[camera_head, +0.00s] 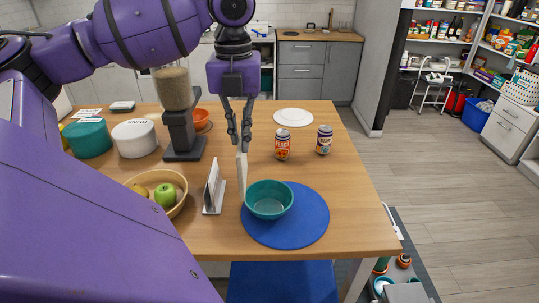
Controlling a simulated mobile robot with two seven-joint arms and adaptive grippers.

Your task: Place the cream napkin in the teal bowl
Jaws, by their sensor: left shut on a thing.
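The teal bowl (283,204) stands upright on a round blue mat (310,228) near the table's front edge. My left gripper (241,148) points down behind and to the left of the bowl. It is shut on the cream napkin (241,175), which hangs upright as a thin, edge-on strip. The napkin's lower end appears close to the bowl's left rim; I cannot tell whether they touch. My right gripper is not in view.
A grey holder (218,197) with a pale upright sheet stands left of the bowl. A wooden fruit bowl (180,207) is further left. The table's right side is clear.

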